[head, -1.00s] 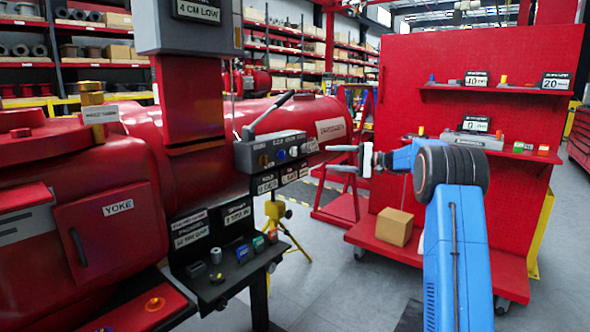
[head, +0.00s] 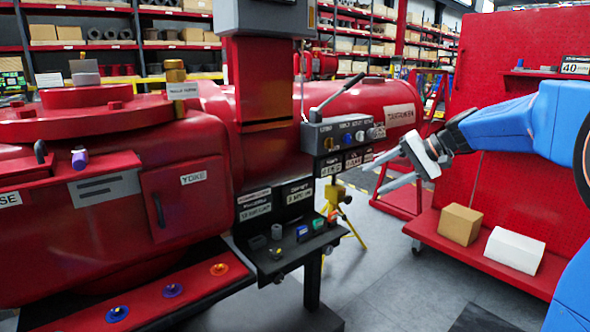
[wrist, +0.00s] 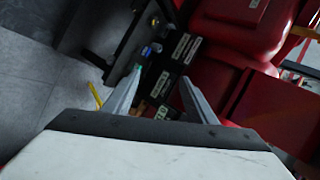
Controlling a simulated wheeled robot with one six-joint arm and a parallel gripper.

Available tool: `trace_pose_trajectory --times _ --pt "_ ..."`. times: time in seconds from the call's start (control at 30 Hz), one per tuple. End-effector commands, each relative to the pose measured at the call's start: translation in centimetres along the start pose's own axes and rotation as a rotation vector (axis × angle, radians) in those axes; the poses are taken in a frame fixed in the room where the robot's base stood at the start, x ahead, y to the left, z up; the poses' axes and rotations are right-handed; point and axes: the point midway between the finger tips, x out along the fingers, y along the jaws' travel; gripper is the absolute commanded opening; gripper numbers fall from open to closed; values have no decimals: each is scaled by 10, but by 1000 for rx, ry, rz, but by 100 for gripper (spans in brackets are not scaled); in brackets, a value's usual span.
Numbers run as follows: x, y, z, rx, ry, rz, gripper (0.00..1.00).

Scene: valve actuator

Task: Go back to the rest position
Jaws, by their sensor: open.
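My gripper (head: 382,176) is at the right of the head view, in front of the red panel cart. Its two fingers are spread and point left, with nothing between them. The fingers also show in the wrist view (wrist: 158,98), apart, with the dark control stand and red machine beyond them. The grey control box (head: 345,134) with a lever and knobs stands left of my gripper, and they look apart. My blue arm reaches in from the right edge.
The large red valve actuator (head: 185,190) fills the left. A small shelf (head: 290,262) holds several small parts. The red cart (head: 500,262) carries a cardboard box (head: 460,224) and a white box (head: 514,250). A yellow tripod (head: 335,193) stands behind the control stand. Grey floor lies between.

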Motion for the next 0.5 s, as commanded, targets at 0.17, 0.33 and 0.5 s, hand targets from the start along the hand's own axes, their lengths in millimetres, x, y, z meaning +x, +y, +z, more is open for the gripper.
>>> trace_pose_trajectory --times 0.17,0.33,0.5 --pt "-3 14 68 -47 -1 127 52" --pt "-7 36 126 -95 6 246 52" --pt "-14 64 181 -152 20 362 52"
